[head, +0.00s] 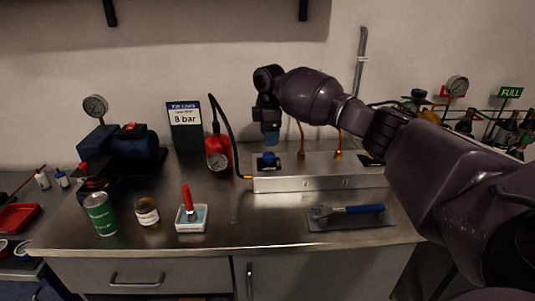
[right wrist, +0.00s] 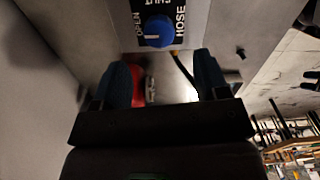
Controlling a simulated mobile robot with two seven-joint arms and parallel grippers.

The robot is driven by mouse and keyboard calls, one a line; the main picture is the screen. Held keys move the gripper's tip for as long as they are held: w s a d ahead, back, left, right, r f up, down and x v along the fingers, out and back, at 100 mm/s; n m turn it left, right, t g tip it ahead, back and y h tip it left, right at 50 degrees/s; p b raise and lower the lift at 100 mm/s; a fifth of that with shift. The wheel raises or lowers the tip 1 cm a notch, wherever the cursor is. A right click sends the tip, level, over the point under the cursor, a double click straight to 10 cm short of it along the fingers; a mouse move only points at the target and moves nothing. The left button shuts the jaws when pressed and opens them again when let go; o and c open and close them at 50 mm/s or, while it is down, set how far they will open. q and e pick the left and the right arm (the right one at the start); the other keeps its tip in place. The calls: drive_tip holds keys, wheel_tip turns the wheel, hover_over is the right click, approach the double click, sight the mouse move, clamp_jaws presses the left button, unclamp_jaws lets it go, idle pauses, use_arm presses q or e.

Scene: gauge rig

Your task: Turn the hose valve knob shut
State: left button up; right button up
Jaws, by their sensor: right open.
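The blue hose valve knob (head: 268,160) stands on top of the metal manifold block (head: 320,181), near its left end. In the right wrist view the knob (right wrist: 160,30) sits on a dark label plate reading OPEN and HOSE, with a small pale mark on the knob. My right gripper (head: 271,138) points down just above the knob. Its two blue fingers (right wrist: 162,78) are open, apart and empty, and the knob shows beyond their tips, not between them. My left gripper is in neither view.
A red cylinder with a gauge (head: 217,152) and black hose stands left of the block. A wrench (head: 348,209) lies on a grey mat in front. A white tray (head: 192,224), a jar (head: 147,212) and a green can (head: 101,215) stand front left.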

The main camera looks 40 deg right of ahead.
sight(269, 154)
drive_tip(key=shift+w+f+b, duration=0.1)
drive_tip(key=shift+f+b, duration=0.25)
drive_tip(key=shift+f, duration=3.2)
